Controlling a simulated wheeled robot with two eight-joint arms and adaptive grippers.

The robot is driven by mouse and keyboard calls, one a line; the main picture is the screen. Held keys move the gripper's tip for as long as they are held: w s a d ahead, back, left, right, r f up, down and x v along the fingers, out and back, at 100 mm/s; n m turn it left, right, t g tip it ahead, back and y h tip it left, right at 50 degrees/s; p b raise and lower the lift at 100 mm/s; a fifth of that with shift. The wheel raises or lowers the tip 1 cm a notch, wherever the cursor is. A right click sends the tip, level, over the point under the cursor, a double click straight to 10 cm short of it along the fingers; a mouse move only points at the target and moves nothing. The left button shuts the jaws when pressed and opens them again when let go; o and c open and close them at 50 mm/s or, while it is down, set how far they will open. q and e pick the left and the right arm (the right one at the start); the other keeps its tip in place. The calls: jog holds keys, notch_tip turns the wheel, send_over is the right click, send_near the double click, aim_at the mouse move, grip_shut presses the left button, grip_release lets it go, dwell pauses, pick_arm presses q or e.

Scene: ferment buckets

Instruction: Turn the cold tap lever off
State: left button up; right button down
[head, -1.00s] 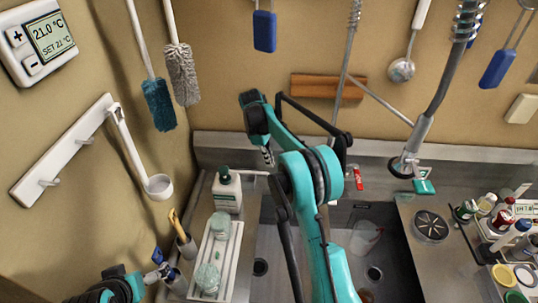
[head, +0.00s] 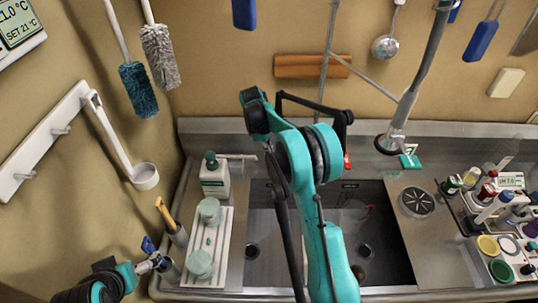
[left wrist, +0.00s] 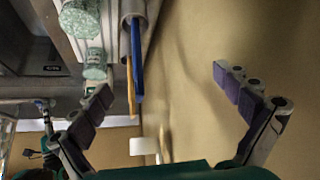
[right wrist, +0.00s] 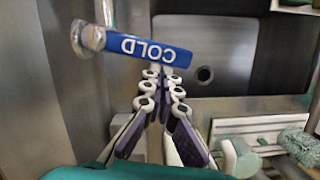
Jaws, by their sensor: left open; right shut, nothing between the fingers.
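The cold tap lever (right wrist: 148,50) is a blue bar marked COLD, upside down in the right wrist view, joined at its left end to a metal tap stem (right wrist: 88,38). My right gripper (right wrist: 163,75) is shut and empty, its fingertips at the lever's lower edge; I cannot tell whether they touch it. In the head view my right arm hides the blue lever and the gripper; a red lever (head: 347,162) shows beside the arm. My left gripper (left wrist: 165,95) is open and empty near the wall; it also shows at lower left in the head view (head: 160,260).
A steel sink (head: 378,225) lies below my right arm. To its left are a pump bottle (head: 215,180), a white rack (head: 215,240) with green jars and a brush holder (head: 178,235). A hanging spray hose (head: 395,135) and a crate of bottles are at right.

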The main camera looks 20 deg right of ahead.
jog(key=shift+s+d+n+b, duration=0.35)
jog(key=shift+s+d, duration=0.3)
jog(key=shift+s, duration=0.3)
jog(key=shift+w, duration=0.1)
